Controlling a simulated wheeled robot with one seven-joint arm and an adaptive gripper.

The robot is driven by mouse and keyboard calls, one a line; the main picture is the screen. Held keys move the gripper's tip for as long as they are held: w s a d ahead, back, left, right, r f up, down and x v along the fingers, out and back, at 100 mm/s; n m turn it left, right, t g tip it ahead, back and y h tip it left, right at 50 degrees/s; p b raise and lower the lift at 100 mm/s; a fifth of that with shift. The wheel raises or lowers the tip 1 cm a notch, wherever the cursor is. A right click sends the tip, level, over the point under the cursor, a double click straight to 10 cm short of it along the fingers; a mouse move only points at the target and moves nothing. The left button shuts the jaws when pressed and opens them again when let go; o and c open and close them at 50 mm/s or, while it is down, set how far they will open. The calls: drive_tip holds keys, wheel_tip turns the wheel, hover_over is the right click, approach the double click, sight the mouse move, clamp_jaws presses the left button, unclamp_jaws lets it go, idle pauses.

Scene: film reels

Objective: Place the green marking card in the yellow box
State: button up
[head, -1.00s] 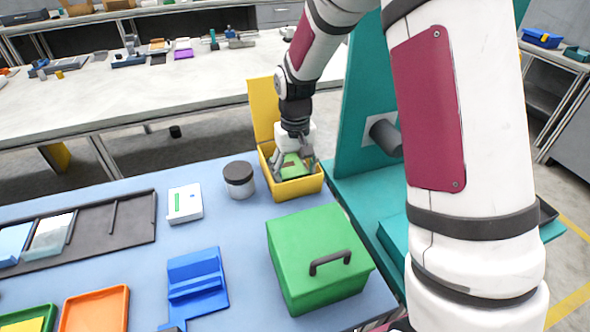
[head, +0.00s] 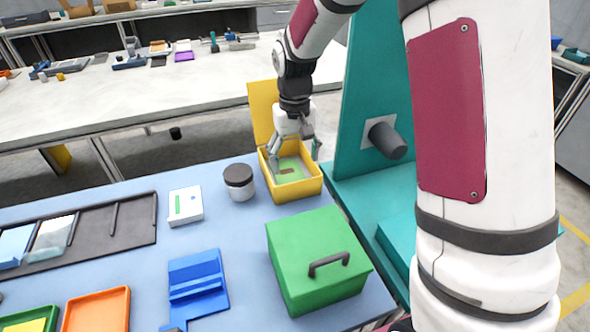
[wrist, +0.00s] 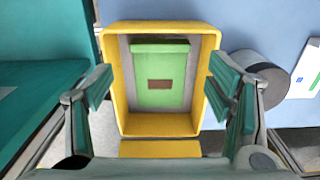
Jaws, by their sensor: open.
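The yellow box (head: 297,189) stands at the far edge of the blue table, with its lid raised at the back. The green marking card (head: 291,165) lies inside it. In the wrist view the green card (wrist: 160,95), with a brown patch on it, lies flat on the grey floor of the yellow box (wrist: 160,126). My gripper (head: 295,158) is over the box with its fingers spread wide. In the wrist view my gripper (wrist: 168,98) has one finger on each side of the box, with nothing between them touching the card.
A dark-lidded jar (head: 239,182) stands just left of the box. A green box with a handle (head: 315,250) stands in front of it. A teal stand (head: 365,100) rises at the right. A white block (head: 186,205), a blue holder (head: 198,285) and an orange tray (head: 97,310) lie left.

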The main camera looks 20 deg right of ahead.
drive_tip(key=s+r, duration=0.6)
drive_tip(key=r, duration=0.7)
drive_tip(key=s+r+t, duration=0.2)
drive_tip(key=s, duration=2.4)
drive_tip(key=shift+r+t, duration=0.2)
drive_tip(key=shift+t, duration=0.1)
wheel_tip(320, 180, up, 8)
drive_tip(key=t+p, duration=0.1)
drive_tip(key=p, duration=0.6)
drive_tip(key=shift+t, duration=0.3)
